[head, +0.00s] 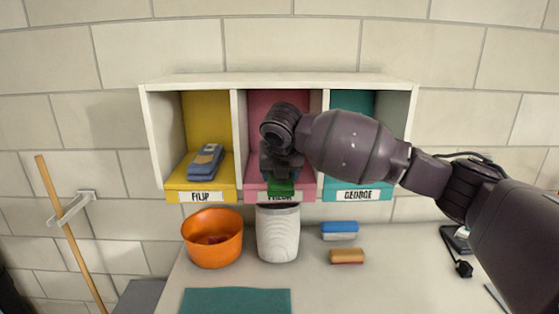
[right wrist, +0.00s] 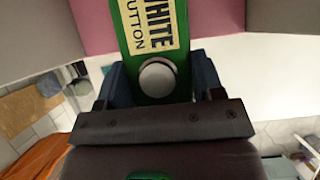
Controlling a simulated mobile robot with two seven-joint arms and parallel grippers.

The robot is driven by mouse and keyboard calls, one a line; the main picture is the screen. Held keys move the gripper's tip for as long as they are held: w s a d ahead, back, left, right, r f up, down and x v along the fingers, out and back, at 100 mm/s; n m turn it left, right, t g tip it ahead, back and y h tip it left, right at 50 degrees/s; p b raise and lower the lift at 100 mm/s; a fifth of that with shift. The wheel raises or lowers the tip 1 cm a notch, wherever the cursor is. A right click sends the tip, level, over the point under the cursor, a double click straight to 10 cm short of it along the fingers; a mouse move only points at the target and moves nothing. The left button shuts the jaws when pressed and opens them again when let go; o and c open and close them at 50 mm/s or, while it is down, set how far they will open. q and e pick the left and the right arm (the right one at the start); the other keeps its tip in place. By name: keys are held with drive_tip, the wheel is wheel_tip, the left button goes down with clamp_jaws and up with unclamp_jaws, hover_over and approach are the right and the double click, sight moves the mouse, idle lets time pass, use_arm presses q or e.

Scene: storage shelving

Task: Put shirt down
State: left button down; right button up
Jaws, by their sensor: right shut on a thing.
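My right gripper (head: 280,175) is in front of the middle, pink compartment, its arm reaching in from the right. It is shut on a green item (head: 281,188), of which only a small part shows below the gripper in the head view. In the right wrist view the green item (right wrist: 157,87) sits between the blue fingers, with a cream label reading "WHITE" and "UTTON" and a round white button. I cannot tell from its shape whether it is a shirt. Pink surfaces lie behind it. My left gripper is not in view.
A white shelf (head: 290,82) has yellow, pink and teal compartments; the yellow one holds a blue-grey item (head: 205,161). Below stand an orange bowl (head: 213,244), a white bin (head: 278,240), a blue-and-white block (head: 340,230) and an orange-brown block (head: 347,256). A teal mat (head: 236,301) lies in front.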

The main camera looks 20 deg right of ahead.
drive_tip(key=w, duration=0.2)
drive_tip(key=w+d, duration=0.1)
drive_tip(key=w, duration=0.2)
drive_tip(key=shift+w+d+p, duration=0.15)
drive_tip(key=shift+p, duration=0.25)
drive_tip(key=shift+w+d, duration=0.2)
drive_tip(key=shift+w, duration=0.35)
drive_tip(key=shift+w+d+p, duration=0.2)
drive_tip(key=shift+w+p, duration=0.05)
drive_tip(key=shift+w, duration=0.5)
drive_tip(key=shift+w+d+p, duration=0.2)
drive_tip(key=shift+w+p, duration=0.05)
drive_tip(key=shift+w, duration=0.5)
drive_tip(key=shift+s+f, duration=0.1)
drive_tip(key=shift+f, duration=0.4)
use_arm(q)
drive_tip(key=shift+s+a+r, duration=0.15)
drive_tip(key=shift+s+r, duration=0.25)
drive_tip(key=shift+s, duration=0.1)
use_arm(e)
drive_tip(key=shift+f, duration=0.25)
drive_tip(key=shift+f, duration=0.15)
drive_tip(key=o, duration=1)
drive_tip(key=shift+o, duration=0.2)
